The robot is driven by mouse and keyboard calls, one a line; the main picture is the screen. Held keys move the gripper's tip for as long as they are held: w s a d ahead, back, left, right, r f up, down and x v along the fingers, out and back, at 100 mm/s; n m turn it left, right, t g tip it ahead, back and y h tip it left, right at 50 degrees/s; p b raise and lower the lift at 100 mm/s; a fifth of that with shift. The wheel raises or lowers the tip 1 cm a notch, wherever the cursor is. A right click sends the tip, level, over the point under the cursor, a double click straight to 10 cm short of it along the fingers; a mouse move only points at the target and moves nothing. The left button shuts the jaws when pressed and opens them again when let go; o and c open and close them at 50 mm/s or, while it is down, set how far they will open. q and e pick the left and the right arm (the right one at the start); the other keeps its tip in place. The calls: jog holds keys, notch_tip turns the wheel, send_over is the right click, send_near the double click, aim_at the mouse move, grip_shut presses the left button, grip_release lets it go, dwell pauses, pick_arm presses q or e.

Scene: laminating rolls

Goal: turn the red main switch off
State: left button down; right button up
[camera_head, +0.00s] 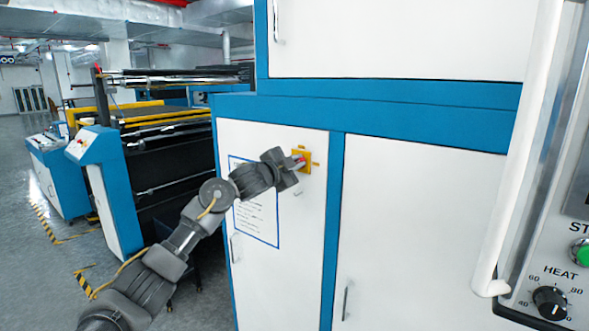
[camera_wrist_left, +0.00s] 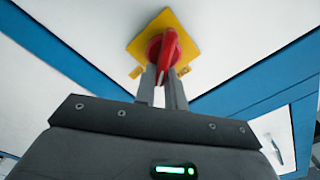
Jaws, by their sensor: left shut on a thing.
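The red main switch (camera_wrist_left: 168,50) is a red rotary knob on a square yellow plate (camera_wrist_left: 145,25), fixed to the white cabinet door. In the wrist view the knob's handle is tilted slightly from the plate's diagonal. In the head view the yellow plate (camera_head: 304,153) shows, with the red knob mostly hidden by my gripper. My left gripper (camera_head: 297,165) reaches the switch from the left. It also shows in the left wrist view (camera_wrist_left: 165,82), its two fingers shut on the red knob's handle. My right gripper is in neither view.
A notice sheet (camera_head: 258,220) is on the door behind my left arm. Door handles (camera_head: 233,247) stick out below. A long white handle (camera_head: 515,160) and a control panel with a heat dial (camera_head: 549,302) stand close on the right. Laminating machinery (camera_head: 150,150) stands at the left.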

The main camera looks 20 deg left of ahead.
pick_arm(q)
jog(key=shift+d+f+m+b, duration=0.1)
jog(key=shift+f+m+b, duration=0.05)
jog(key=shift+m+b, duration=0.85)
jog(key=shift+a+f+m+b, duration=0.15)
jog(key=shift+m+b, duration=0.4)
jog(key=shift+m, duration=0.8)
jog(key=shift+d+f+m+b, duration=0.2)
jog(key=shift+m+b, duration=0.6)
jog(key=shift+m, duration=0.35)
jog(key=c, duration=1.5)
grip_release()
jog(key=shift+o, duration=0.2)
jog(key=shift+f, duration=0.1)
jog(key=b+v, duration=0.4)
jog(key=v, duration=0.6)
jog(key=shift+s, duration=0.35)
